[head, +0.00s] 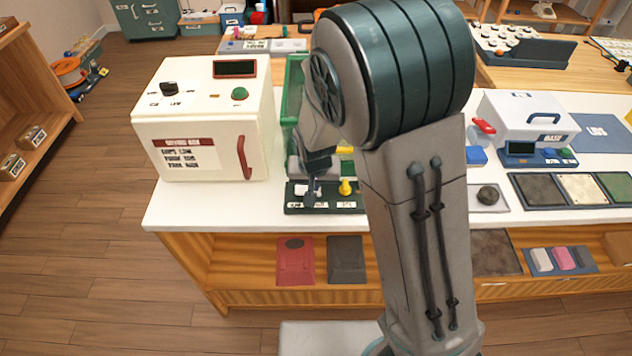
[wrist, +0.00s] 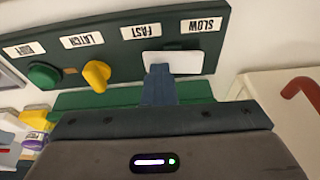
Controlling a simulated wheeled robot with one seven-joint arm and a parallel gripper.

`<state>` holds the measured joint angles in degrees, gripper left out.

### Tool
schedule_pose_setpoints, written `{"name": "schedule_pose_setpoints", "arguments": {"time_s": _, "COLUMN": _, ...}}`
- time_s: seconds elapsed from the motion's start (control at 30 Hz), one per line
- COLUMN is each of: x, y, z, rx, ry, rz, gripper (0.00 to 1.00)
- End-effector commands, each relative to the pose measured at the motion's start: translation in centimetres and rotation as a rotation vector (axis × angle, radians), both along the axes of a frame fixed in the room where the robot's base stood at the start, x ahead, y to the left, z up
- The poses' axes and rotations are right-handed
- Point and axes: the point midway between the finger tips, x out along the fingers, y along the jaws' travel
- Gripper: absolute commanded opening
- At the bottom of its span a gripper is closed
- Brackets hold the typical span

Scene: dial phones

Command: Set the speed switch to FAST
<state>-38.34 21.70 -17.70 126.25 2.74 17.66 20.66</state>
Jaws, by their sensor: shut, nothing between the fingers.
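The dark green control panel (wrist: 110,52) fills the top of the wrist view, its labels upside down, with FAST (wrist: 140,30) beside SLOW (wrist: 200,25). The white speed switch (wrist: 185,62) lies across the space by these two labels; I cannot tell which setting it is at. My gripper (wrist: 160,71) is shut and empty, its fingertips over the switch's edge on the FAST side; contact is unclear. In the head view my gripper (head: 312,188) is down at the panel (head: 325,209), beside the white switch (head: 300,190). My arm hides part of the panel.
A yellow knob (wrist: 97,74) and a green button (wrist: 44,75) sit on the same panel, past FAST. A white box with a red handle (head: 245,158) stands left of the panel. A green frame (head: 293,95) rises behind it.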

Motion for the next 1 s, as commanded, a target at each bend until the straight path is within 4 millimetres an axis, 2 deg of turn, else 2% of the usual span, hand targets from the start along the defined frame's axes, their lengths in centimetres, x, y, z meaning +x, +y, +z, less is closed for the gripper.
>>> {"name": "schedule_pose_setpoints", "arguments": {"time_s": 0.3, "x": 0.0, "y": 1.3, "z": 0.5, "rx": 0.000, "ry": 0.001, "rz": 0.000, "gripper": 0.00}}
{"name": "schedule_pose_setpoints", "arguments": {"time_s": 0.7, "x": 0.0, "y": 1.2, "z": 0.6, "rx": 0.000, "ry": 0.001, "rz": -0.004, "gripper": 0.00}}
{"name": "schedule_pose_setpoints", "arguments": {"time_s": 0.87, "x": 0.1, "y": 1.0, "z": 2.2, "rx": 0.000, "ry": 0.000, "rz": -0.005, "gripper": 0.00}}
{"name": "schedule_pose_setpoints", "arguments": {"time_s": 1.0, "x": 0.1, "y": 0.6, "z": 4.5, "rx": 0.001, "ry": 0.000, "rz": -0.006, "gripper": 0.00}}
